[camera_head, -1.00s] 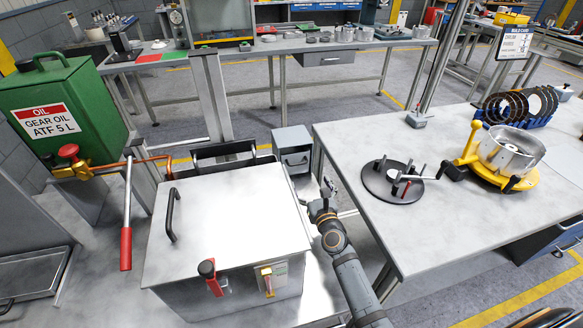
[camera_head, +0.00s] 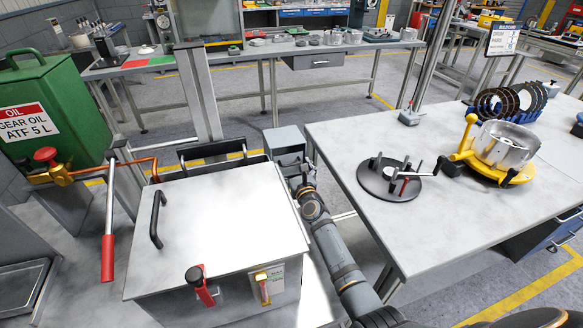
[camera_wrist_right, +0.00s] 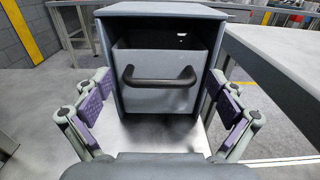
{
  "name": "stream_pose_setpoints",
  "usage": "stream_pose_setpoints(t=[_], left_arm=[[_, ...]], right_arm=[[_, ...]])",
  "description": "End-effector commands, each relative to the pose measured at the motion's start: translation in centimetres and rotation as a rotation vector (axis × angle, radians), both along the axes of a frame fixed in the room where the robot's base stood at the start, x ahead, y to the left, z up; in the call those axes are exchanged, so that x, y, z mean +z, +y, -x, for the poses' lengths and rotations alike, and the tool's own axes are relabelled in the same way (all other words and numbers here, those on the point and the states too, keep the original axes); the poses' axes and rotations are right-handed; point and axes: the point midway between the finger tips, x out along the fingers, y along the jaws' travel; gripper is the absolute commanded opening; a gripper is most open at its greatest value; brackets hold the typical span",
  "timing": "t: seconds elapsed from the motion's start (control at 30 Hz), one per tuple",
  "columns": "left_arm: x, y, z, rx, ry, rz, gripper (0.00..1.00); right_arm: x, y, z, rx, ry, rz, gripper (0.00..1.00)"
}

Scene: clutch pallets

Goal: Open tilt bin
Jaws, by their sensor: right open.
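The tilt bin (camera_head: 285,139) is a small grey box beyond the steel cabinet, left of the right-hand table. In the right wrist view, its inner tray (camera_wrist_right: 158,100) sits upright inside the grey housing, with a gap above its front. A black bar handle (camera_wrist_right: 158,78) crosses the tray front. My right gripper (camera_head: 300,182) is in front of the bin, partly hidden by its own arm in the head view. In the right wrist view it (camera_wrist_right: 158,88) is open and empty, its purple-padded fingers apart on either side of the handle. My left gripper is not in view.
A steel cabinet (camera_head: 215,215) with a black handle stands close left of my right arm. The table (camera_head: 350,205) edge is close on the right and holds a black round fixture (camera_head: 388,180) and a yellow stand (camera_head: 500,172). A green oil can (camera_head: 50,105) is at left.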

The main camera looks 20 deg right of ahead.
Motion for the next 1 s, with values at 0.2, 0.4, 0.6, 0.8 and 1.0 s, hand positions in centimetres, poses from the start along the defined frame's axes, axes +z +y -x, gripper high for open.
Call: stream_pose_setpoints(t=[0.2,0.4,0.6,0.8,1.0], left_arm=[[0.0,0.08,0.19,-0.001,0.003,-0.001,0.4],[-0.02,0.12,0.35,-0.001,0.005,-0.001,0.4],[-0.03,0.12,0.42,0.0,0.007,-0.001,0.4],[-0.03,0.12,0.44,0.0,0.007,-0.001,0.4],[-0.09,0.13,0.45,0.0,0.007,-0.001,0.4]], right_arm=[[0.07,0.0,-0.09,0.0,0.0,0.001,0.96],[0.06,0.0,-0.07,0.0,0.0,0.001,0.71],[0.05,0.0,-0.06,0.0,0.0,0.001,0.44],[0.04,0.0,-0.05,0.0,0.0,0.001,0.18],[-0.13,0.0,0.14,0.0,0.001,0.002,0.18]])
